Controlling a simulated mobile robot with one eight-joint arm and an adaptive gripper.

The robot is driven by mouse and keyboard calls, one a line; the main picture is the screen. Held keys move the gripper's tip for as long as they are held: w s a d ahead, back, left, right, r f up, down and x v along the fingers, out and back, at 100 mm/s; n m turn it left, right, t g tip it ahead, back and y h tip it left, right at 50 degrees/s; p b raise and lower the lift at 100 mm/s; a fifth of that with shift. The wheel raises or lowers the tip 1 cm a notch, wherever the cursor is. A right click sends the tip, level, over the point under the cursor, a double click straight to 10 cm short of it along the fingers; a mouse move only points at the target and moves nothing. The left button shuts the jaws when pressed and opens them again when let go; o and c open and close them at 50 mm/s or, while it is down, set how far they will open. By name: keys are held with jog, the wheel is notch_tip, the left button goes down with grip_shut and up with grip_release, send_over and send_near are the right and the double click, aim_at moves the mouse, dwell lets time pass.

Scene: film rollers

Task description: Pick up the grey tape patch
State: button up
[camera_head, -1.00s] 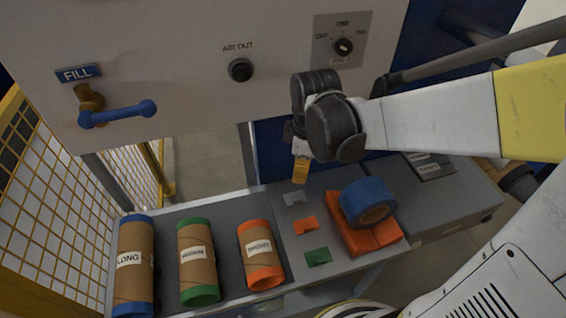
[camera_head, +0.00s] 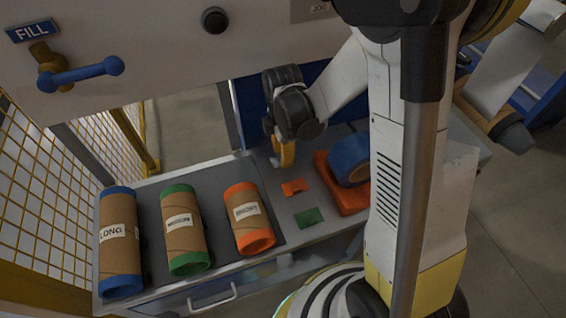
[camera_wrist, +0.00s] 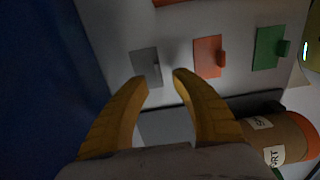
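The grey tape patch (camera_wrist: 145,64) lies flat on the grey bench top in the wrist view, with a small raised tab on its right side. My gripper (camera_wrist: 160,78) is open, its two yellow fingers apart and nothing between them. The fingertips are close to the patch, with the left tip just below it. In the head view my gripper (camera_head: 284,160) points down over the bench behind the orange patch, and the grey patch is hidden there.
The orange patch (camera_wrist: 207,57) and green patch (camera_wrist: 267,48) lie right of the grey one. In the head view, a blue tape roll (camera_head: 349,158) rests on an orange block (camera_head: 345,200). The panel (camera_head: 150,60) rises behind.

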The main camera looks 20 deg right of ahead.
notch_tip(320, 180, down, 4)
jog(key=shift+w+d+r+b, duration=0.1)
jog(key=shift+r+b, duration=0.15)
jog(key=shift+b, duration=0.4)
jog(key=shift+r, duration=0.1)
grip_shut()
jog(key=shift+r, duration=0.1)
